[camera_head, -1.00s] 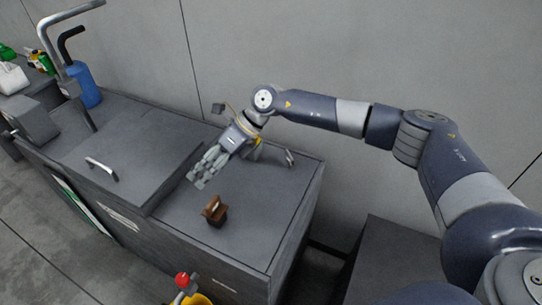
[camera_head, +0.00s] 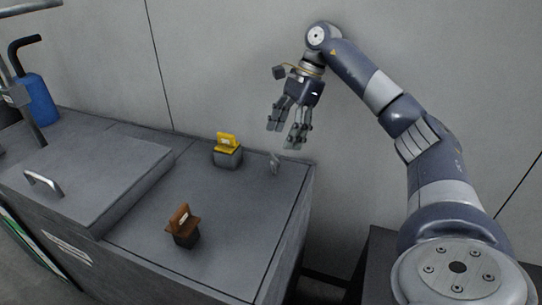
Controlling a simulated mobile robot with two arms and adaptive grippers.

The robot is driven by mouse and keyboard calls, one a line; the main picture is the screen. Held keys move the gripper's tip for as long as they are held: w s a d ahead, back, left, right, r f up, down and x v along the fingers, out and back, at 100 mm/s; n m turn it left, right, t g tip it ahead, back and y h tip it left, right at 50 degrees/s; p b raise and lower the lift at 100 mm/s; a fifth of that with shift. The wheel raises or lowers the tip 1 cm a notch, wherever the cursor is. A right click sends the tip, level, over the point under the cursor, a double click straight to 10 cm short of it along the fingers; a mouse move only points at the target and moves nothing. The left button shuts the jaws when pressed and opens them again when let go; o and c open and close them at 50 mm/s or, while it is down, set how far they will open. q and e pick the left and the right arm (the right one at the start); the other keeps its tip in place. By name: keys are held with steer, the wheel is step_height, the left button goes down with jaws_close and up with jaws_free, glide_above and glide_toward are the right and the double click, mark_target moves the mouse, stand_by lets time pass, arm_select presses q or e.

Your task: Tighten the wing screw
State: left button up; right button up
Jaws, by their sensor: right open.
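Two wing-shaped pieces stand on the grey cabinet top (camera_head: 225,200). One is a yellow wing piece (camera_head: 228,142) on a grey base near the back. The other is a brown wing piece (camera_head: 182,220) on a dark base nearer the front. Which of them is the wing screw I cannot tell. My right gripper (camera_head: 284,136) is open and empty. It hangs with fingers pointing down, to the right of the yellow piece and apart from it, in front of the wall. My left gripper is not in view.
A small metal lever (camera_head: 274,163) stands near the back right edge of the top. A raised lid with a handle (camera_head: 43,183) lies at the left, with a blue container (camera_head: 39,101) behind it. The top between the two pieces is clear.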

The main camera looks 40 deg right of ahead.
mark_target(274, 165)
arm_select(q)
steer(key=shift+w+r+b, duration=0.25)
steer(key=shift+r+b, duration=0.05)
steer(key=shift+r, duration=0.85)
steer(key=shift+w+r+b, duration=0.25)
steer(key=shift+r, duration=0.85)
arm_select(e)
steer(key=shift+x, duration=3.1)
steer(key=c, duration=1.1)
